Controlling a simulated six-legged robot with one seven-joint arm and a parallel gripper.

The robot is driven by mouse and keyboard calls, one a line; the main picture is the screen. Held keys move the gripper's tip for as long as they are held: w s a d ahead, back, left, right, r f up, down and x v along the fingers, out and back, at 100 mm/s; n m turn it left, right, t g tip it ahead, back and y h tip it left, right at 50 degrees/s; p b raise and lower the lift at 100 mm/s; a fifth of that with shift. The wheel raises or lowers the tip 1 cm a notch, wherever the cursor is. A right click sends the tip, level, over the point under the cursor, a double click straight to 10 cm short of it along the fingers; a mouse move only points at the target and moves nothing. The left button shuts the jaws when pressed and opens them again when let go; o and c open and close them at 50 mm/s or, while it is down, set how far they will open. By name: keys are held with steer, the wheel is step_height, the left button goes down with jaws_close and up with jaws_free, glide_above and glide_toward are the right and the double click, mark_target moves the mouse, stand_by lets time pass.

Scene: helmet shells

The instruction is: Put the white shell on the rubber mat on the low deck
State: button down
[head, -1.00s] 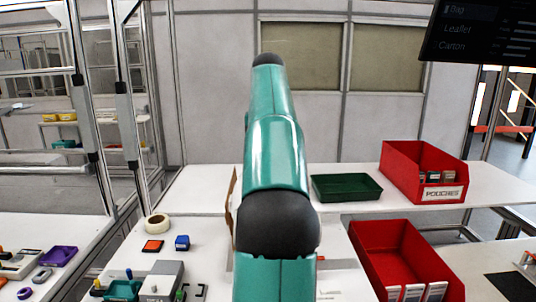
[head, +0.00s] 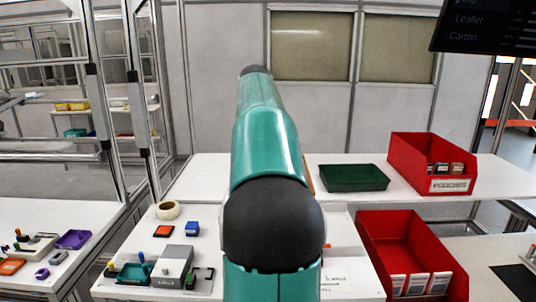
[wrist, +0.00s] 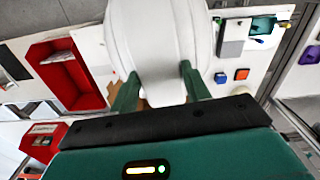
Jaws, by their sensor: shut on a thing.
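The white shell (wrist: 158,40) fills the top middle of the wrist view. My gripper (wrist: 158,90) is shut on it, with one green finger at each side of the shell's near end. In the head view my teal arm hides the gripper and the shell. A black mat-like patch (head: 518,282) shows at the lower right edge of the head view, on a surface at the right; I cannot tell for certain that it is the rubber mat.
A red bin (head: 400,250) with white cards and a red POUCHES bin (head: 425,150) stand at the right. A green tray (head: 353,178) sits on the back shelf. A tape roll (head: 168,210), small blocks and a grey device (head: 173,265) lie on the left part of the table.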

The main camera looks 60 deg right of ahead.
steer(key=w+a+f+n, duration=0.3)
steer(key=w+a+f, duration=0.6)
steer(key=a+f, duration=0.5)
steer(key=w+a+f+n, duration=0.4)
steer(key=w+a+f, duration=0.5)
steer(key=a+f, duration=0.5)
steer(key=w+a+f+n, duration=0.4)
steer(key=w+a+f, duration=0.6)
steer(key=a+f, duration=0.4)
steer(key=a, duration=0.3)
steer(key=shift+f, duration=0.25)
